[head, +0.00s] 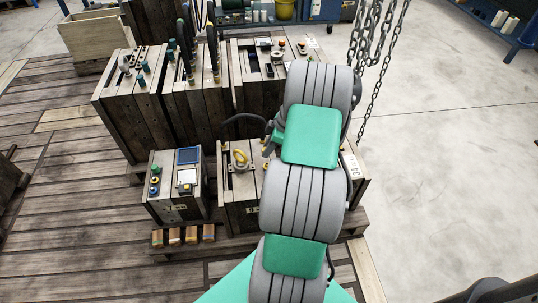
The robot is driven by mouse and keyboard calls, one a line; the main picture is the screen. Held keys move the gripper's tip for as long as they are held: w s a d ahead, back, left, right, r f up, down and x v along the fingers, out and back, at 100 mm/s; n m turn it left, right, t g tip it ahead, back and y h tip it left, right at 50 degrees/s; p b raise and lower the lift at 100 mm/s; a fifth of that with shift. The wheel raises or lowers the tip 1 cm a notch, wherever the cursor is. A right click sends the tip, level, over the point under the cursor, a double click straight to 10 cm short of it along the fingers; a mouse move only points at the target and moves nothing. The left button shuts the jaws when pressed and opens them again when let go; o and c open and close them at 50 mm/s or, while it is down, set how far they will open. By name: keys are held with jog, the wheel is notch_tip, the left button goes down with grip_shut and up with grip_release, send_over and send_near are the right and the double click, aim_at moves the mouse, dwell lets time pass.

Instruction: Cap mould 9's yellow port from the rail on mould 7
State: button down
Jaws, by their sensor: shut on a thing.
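Several wooden moulds stand in two rows; their number plates are too small to read surely, so I cannot tell which are 7 and 9. The front left mould (160,207) carries small green, yellow and blue round fittings and a blue panel (188,156). The front middle mould (239,185) has a yellow ring-shaped piece (240,158) on top. My gripper (270,142) shows only in part, low over the front middle mould, just right of the yellow piece. It is shut, but my arm hides its fingertips and what they hold.
Back moulds (125,110) carry dark upright handles and fittings. Coloured blocks (190,236) lie on the pallet's front edge. Chains (366,40) hang right of my arm. A wooden crate (95,38) stands back left.

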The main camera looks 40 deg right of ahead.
jog(key=shift+d+f+b, duration=0.1)
jog(key=shift+f+b, duration=1.3)
jog(key=shift+f, duration=1.15)
jog(key=shift+s, duration=0.15)
jog(key=shift+f+b, duration=0.3)
jog(key=shift+b, duration=0.1)
jog(key=shift+f, duration=0.15)
jog(key=shift+f+b, duration=0.3)
jog(key=shift+b, duration=0.1)
jog(key=shift+f, duration=0.3)
